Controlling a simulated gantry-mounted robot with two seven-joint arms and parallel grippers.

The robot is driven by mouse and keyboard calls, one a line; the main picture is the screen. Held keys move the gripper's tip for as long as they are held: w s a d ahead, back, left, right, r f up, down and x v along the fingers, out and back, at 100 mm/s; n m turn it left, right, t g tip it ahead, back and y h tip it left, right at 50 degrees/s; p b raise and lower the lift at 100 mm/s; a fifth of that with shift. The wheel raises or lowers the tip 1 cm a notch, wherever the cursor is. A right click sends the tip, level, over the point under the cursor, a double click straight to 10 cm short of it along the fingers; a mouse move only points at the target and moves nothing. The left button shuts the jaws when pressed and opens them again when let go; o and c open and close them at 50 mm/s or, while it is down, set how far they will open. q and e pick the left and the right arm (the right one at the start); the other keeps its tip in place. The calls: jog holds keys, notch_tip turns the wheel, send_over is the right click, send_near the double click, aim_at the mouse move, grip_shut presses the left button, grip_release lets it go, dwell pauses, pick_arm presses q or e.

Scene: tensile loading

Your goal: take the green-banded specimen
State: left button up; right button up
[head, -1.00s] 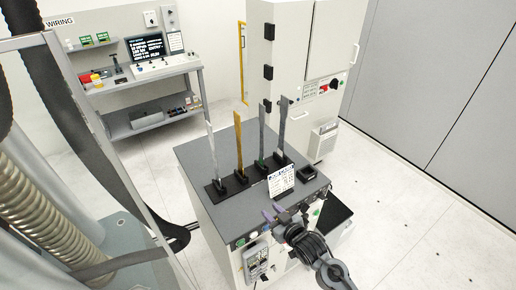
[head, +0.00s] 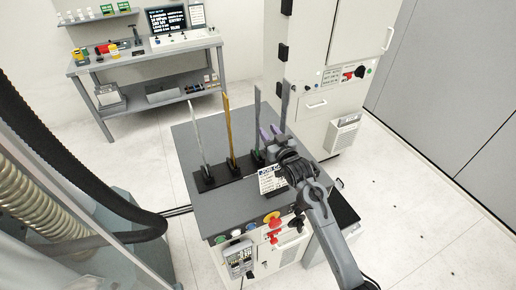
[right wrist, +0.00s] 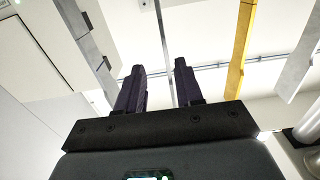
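Four upright strips stand in black holders in a row on the grey cabinet top. The third from the left, a grey strip (head: 257,112), shows a small green mark near its foot. A silver strip (head: 196,130), a gold strip (head: 229,125) and another grey strip (head: 285,102) are the others. My right gripper (head: 270,134) is beside the two right-hand strips, partly covering the rightmost one's foot. In the right wrist view, its dark purple fingers (right wrist: 160,88) are apart, and a thin grey strip (right wrist: 162,40) shows in the gap; contact cannot be told. My left gripper is out of view.
A white label card (head: 271,179) stands at the front of the cabinet top (head: 225,205), close under my right gripper. Buttons, including a red knob (head: 271,219), line the cabinet's front. A tall pale cabinet (head: 325,60) stands behind. A workbench (head: 145,62) is at the back left.

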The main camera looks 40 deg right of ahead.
aim_at(258, 120)
jog(key=x, duration=0.2)
jog(key=p+x, duration=0.1)
jog(key=x, duration=0.4)
jog(key=shift+a+p, duration=0.4)
jog(key=shift+w+d, duration=0.15)
jog(key=shift+w, duration=0.4)
jog(key=c, duration=0.6)
grip_shut()
